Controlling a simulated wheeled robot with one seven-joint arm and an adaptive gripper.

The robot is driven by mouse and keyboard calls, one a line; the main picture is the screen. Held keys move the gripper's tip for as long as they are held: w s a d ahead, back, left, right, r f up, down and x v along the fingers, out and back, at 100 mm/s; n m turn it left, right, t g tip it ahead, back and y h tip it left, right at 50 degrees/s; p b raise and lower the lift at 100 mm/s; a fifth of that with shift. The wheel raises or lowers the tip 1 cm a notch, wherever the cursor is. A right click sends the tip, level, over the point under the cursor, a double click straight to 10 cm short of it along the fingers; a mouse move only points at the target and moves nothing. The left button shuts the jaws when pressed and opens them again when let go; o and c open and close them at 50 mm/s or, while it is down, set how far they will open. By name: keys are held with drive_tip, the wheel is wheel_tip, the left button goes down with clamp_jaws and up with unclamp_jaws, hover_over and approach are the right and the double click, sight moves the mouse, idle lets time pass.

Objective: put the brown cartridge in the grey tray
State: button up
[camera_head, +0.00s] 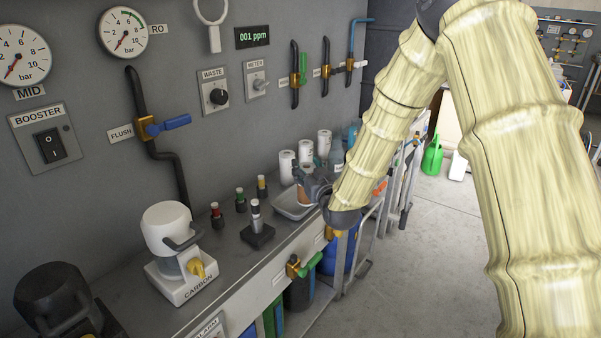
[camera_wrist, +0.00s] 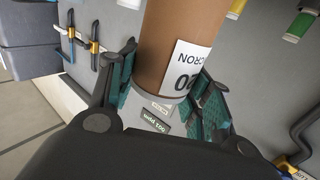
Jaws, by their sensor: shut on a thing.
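The brown cartridge (camera_wrist: 172,50) fills the upper middle of the wrist view, with a white label reading 20 and a partly cut-off word. My gripper (camera_wrist: 165,100) has its teal-padded fingers on both sides of it and is shut on it near its pale end. In the head view my gripper (camera_head: 314,184) is at the bench's far part, and a bit of the brown cartridge shows beside it. The grey tray (camera_head: 285,208) lies on the bench right there, partly hidden by my gripper. I cannot tell whether the cartridge touches the tray.
White rolls (camera_head: 287,168) stand behind the tray. Small capped bottles (camera_head: 240,200) and a dark stand (camera_head: 257,235) with a grey-topped piece are nearer on the bench. A white carbon housing (camera_head: 175,245) stands front left. Pipes and valves (camera_head: 150,129) stick out from the wall.

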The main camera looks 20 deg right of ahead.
drive_tip(key=w+f, duration=0.4)
drive_tip(key=w, duration=0.2)
drive_tip(key=shift+a, duration=0.2)
drive_tip(key=shift+s+f, duration=0.1)
drive_tip(key=o, duration=1.6)
drive_tip(key=shift+c, duration=0.2)
